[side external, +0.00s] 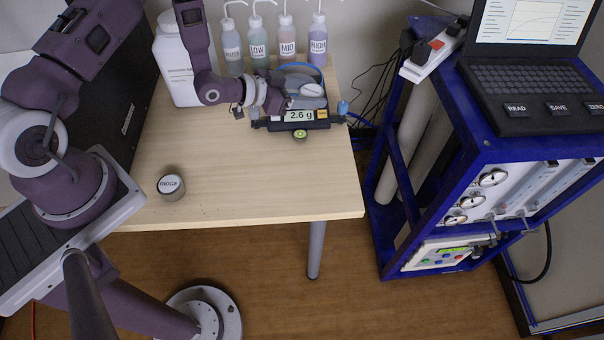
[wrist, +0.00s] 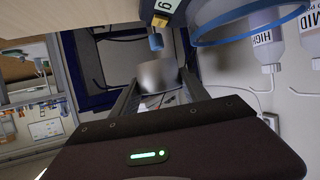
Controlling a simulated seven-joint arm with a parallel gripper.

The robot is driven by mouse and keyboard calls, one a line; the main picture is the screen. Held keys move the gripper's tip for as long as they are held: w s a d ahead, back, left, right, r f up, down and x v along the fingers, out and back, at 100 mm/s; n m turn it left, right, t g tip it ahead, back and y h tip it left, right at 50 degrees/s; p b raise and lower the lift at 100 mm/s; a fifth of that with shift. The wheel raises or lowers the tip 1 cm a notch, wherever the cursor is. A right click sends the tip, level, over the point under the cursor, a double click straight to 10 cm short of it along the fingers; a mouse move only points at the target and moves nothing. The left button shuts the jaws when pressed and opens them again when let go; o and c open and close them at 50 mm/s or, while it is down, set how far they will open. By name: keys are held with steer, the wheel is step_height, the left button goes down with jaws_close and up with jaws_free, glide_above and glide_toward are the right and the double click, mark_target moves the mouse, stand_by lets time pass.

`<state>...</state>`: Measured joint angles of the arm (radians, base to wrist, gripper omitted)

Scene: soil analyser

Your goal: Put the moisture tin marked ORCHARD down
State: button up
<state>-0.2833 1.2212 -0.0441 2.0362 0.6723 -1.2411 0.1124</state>
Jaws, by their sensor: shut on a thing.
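My gripper (side external: 296,98) is at the balance near the back right of the table, shut on a small grey tin (side external: 311,90) with a pale lid. In the wrist view the tin (wrist: 157,75) sits between the two fingertips (wrist: 155,95). Its marking cannot be read in either view. The balance (side external: 322,124) reads 2.6 g. The tin overlaps the balance in the side view, and I cannot tell whether it touches it. Another tin (side external: 171,188), marked RIDGE, stands upright on the table at the front left.
Several wash bottles (side external: 287,45), including LOW, MID and HIGH, stand behind the balance with a blue ring (side external: 300,67) in front. A large white jug (side external: 178,70) stands at the back left. The table's middle and front (side external: 255,180) are clear. A blue-framed rack (side external: 470,150) stands right.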

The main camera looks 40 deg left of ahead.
mark_target(300, 182)
steer(key=s+d+m+g+h, duration=0.2)
steer(key=s+d, duration=0.1)
steer(key=s, duration=0.1)
steer(key=s+d+f+m+g+h, duration=0.1)
steer(key=s+d+m+h, duration=0.1)
steer(key=s, duration=0.2)
steer(key=s+d+m+g+h, duration=0.1)
steer(key=s+d+m+g, duration=0.1)
steer(key=s, duration=0.3)
steer(key=shift+d+f+m+g+h, duration=0.15)
steer(key=shift+d+m+h, duration=0.1)
steer(key=shift+d, duration=0.15)
steer(key=shift+d+f+m+g+h, duration=0.15)
steer(key=shift+d+m, duration=0.1)
steer(key=shift+d, duration=0.15)
steer(key=shift+c, duration=0.2)
step_height(300, 182, down, 9)
steer(key=shift+s+f, duration=0.15)
steer(key=shift+f, duration=0.15)
steer(key=o, duration=1.6)
steer(key=shift+c, duration=0.2)
